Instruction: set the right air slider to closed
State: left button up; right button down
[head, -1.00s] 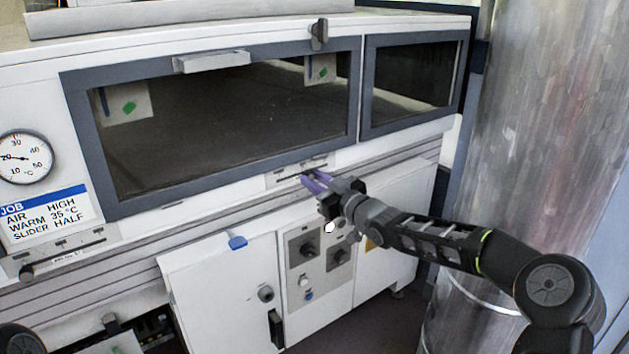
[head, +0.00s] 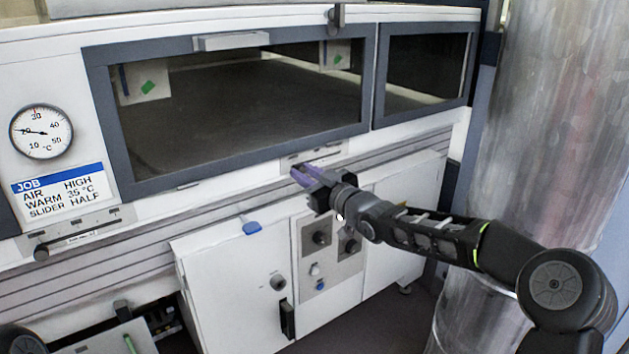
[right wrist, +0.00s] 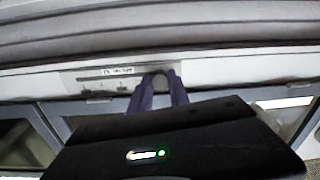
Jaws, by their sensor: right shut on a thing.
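The right air slider's pale plate (head: 328,156) is on the front ledge below the big dark window. My right gripper (head: 299,173), with purple fingers, reaches it from the lower right and is at the left part of the plate. In the right wrist view the fingers are shut on the dark rounded slider knob (right wrist: 160,78). The plate (right wrist: 100,75) also shows there, with its slot and small marks running off to the left of the knob. The marks are too small to read. My left gripper is not in view.
A second slider with a dark knob (head: 41,253) is at the left, under the job card (head: 62,192) and the dial (head: 41,132). The card reads AIR HIGH, WARM 35 °C, SLIDER HALF. A control panel (head: 330,268) with knobs sits below my right gripper.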

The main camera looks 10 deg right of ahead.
jog(key=shift+a+f, duration=0.1)
jog(key=shift+a, duration=0.2)
jog(key=c, duration=1.2)
grip_release()
jog(key=shift+s, duration=0.1)
jog(key=shift+c, duration=0.2)
jog(key=shift+d, duration=0.1)
jog(key=v, duration=0.7)
jog(key=shift+s+p, duration=0.4)
